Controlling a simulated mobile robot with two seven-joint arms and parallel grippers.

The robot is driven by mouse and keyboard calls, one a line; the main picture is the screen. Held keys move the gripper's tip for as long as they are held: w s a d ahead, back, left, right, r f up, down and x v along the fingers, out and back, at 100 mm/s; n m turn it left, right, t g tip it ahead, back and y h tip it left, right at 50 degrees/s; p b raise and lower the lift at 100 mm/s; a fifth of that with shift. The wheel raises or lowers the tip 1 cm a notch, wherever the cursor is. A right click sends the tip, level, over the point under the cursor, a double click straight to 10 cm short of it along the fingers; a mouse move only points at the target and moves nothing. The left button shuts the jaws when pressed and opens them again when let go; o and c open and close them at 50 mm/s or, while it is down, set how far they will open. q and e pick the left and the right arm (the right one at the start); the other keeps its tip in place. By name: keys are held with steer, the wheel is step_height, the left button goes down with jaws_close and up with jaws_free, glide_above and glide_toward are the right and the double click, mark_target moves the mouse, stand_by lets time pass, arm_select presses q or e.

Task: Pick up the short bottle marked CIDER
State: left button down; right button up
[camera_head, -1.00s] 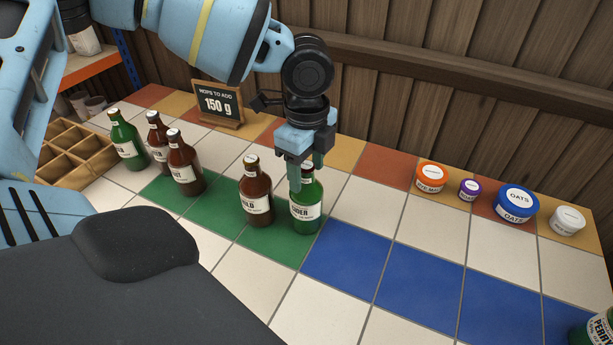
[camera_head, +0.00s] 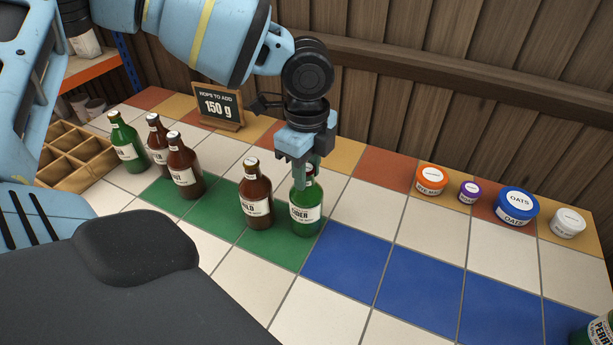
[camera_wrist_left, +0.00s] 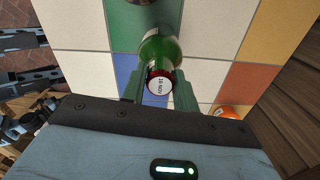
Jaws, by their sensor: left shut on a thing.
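The green bottle marked CIDER (camera_head: 306,214) stands upright on the tiled counter, at the right end of the green tiles in the head view. My left gripper (camera_head: 307,172) comes down from above and is shut on the bottle's upper part. In the left wrist view the bottle (camera_wrist_left: 158,52) shows its capped top between the two fingers of my left gripper (camera_wrist_left: 160,90). The cap reads something like "18 NOV". The bottle appears to rest on the tiles.
A brown bottle (camera_head: 256,195) stands close left of the cider. Several bottles, including a green one (camera_head: 127,143), stand farther left near a wooden crate (camera_head: 72,158). A sign (camera_head: 217,106) and lidded tubs, one blue (camera_head: 516,205), stand along the back.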

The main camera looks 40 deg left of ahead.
arm_select(q)
steer(key=shift+r, duration=0.2)
steer(key=shift+r, duration=1.6)
steer(key=s+d, duration=0.3)
steer(key=s, duration=0.4)
steer(key=s+d+r, duration=0.1)
steer(key=s+d, duration=0.3)
steer(key=s, duration=0.3)
steer(key=shift+d+r, duration=0.25)
steer(key=shift+d, duration=0.05)
